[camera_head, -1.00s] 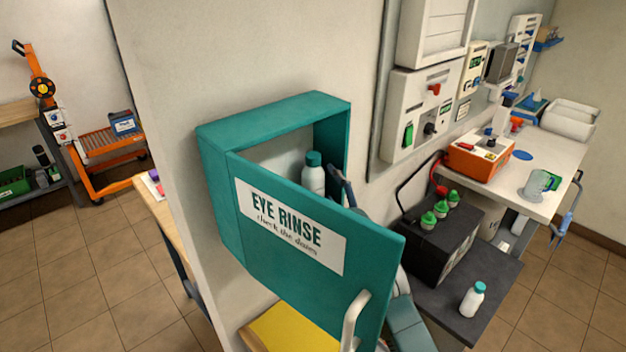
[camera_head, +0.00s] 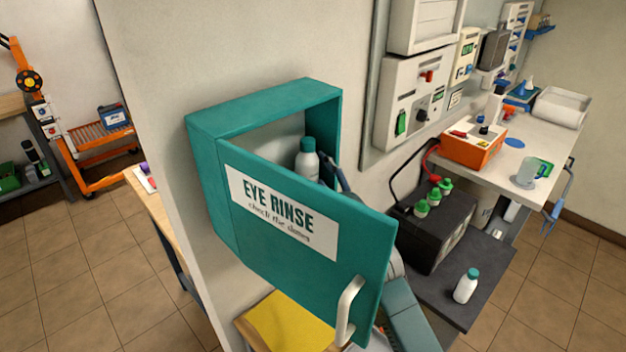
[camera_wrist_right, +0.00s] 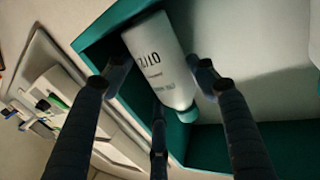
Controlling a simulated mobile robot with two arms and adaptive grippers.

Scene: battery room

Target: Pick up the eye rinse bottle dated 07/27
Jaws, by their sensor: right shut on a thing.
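A white eye rinse bottle (camera_head: 307,163) with a teal cap is inside the teal wall cabinet (camera_head: 262,101). The open door (camera_head: 300,270), labelled "EYE RINSE", hides its lower part. My right gripper (camera_head: 328,168) reaches in behind the door, with its dark fingers beside the bottle. In the right wrist view my right gripper (camera_wrist_right: 160,82) is shut on this bottle (camera_wrist_right: 163,60), fingers on both sides. Its printed label shows, but I cannot read the date surely. My left gripper is not in view.
Another white bottle with a teal cap (camera_head: 466,287) stands on the dark lower shelf (camera_head: 440,297) beside a black battery (camera_head: 432,235). An orange charger (camera_head: 474,147) is on the white bench. The cabinet walls and door closely surround my right gripper.

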